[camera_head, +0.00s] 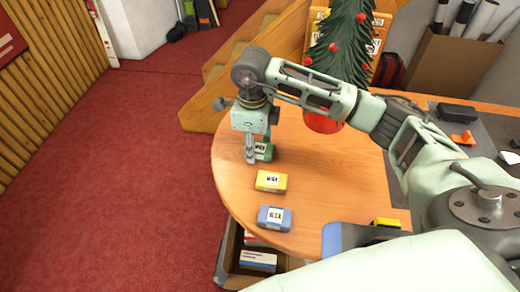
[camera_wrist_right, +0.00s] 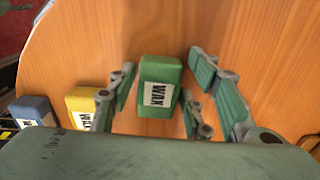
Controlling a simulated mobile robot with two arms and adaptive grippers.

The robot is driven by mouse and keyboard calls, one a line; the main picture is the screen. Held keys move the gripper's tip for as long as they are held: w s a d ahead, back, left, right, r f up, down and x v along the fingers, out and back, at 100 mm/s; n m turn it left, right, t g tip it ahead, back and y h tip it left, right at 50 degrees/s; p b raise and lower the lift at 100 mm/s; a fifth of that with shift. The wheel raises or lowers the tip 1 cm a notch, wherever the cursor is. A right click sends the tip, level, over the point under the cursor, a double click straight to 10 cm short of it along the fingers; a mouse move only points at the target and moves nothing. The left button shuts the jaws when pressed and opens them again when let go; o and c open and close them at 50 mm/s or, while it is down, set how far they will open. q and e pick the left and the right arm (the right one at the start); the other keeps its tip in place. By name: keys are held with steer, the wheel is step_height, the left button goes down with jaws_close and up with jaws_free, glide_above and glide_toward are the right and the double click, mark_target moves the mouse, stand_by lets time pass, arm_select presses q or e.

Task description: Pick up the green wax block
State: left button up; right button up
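The green wax block (camera_head: 264,151) stands on the round wooden table near its left edge, partly hidden behind my right gripper (camera_head: 250,152) in the head view. In the right wrist view the green block (camera_wrist_right: 160,84), with a white "WAX" label, sits between the fingers of my right gripper (camera_wrist_right: 157,98). The fingers are apart, with narrow gaps visible on both sides of the block. My left gripper is not in view.
A yellow wax block (camera_head: 271,182) and a blue wax block (camera_head: 274,218) lie nearer on the wooden table (camera_head: 330,185). A small decorated tree (camera_head: 343,50) in a red pot stands behind my right arm. An open box (camera_head: 232,262) is below the table edge.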

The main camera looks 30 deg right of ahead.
steer(key=c, duration=0.3)
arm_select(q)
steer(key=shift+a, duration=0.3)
arm_select(e)
steer(key=c, duration=0.5)
steer(key=shift+r, duration=0.1)
steer(key=shift+c, duration=0.2)
steer(key=shift+r+b, duration=0.4)
steer(key=shift+r, duration=0.15)
step_height(320, 180, up, 3)
steer(key=shift+f+b, duration=0.1)
steer(key=shift+b, duration=0.65)
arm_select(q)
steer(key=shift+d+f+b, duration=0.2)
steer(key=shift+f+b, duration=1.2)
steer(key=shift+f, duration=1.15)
arm_select(e)
steer(key=s+d+r, duration=0.7)
steer(key=s+d, duration=0.1)
steer(key=shift+s+d, duration=0.15)
